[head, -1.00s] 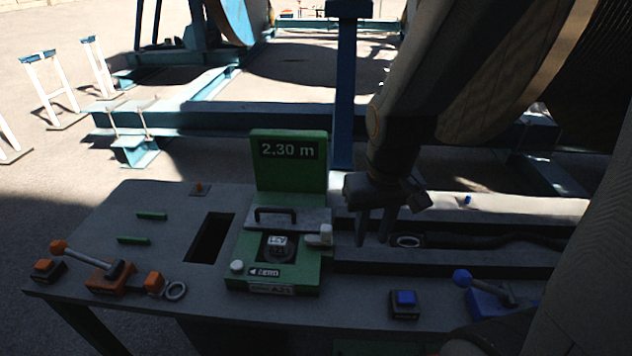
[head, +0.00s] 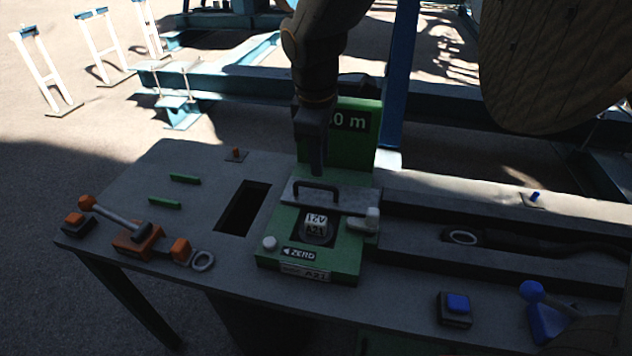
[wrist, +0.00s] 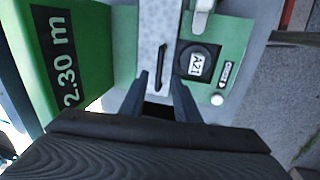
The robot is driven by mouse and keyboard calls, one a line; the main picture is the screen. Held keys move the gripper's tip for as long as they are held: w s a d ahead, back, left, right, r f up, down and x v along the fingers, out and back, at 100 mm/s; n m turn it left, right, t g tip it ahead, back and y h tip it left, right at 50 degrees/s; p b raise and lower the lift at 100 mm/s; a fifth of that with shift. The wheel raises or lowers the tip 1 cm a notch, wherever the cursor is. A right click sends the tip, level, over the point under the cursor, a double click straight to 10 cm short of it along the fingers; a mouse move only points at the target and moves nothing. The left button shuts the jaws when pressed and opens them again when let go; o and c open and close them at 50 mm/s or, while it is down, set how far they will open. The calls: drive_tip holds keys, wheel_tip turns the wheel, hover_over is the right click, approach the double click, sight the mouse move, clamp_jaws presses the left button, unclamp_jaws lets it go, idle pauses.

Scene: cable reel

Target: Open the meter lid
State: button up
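The green meter (head: 345,262) stands on the grey bench. Its grey lid (head: 345,195) lies flat and carries a black bar handle (head: 316,187). A round dial marked A21 (head: 318,228) shows in front of the lid. My gripper (head: 318,168) points down just behind the handle in the head view and partly covers the display panel (head: 362,135). In the wrist view my gripper (wrist: 159,82) is open, its two dark fingers apart with the handle (wrist: 160,68) lying ahead between the tips. Whether the fingers touch the handle cannot be told.
A white knob (head: 371,218) sits at the lid's right, and a white button (head: 269,243) at the meter's front left. A rectangular opening (head: 243,208) lies left of the meter. An orange lever (head: 115,218), a blue button (head: 456,304) and a cable trough (head: 500,240) are also on the bench.

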sight(317, 187)
drive_tip(key=f, duration=0.2)
drive_tip(key=w+f, duration=0.1)
drive_tip(key=f, duration=0.2)
drive_tip(key=f+p, duration=0.1)
drive_tip(key=f, duration=0.1)
drive_tip(key=shift+w+a+f, duration=0.3)
drive_tip(key=shift+a, duration=0.1)
clamp_jaws()
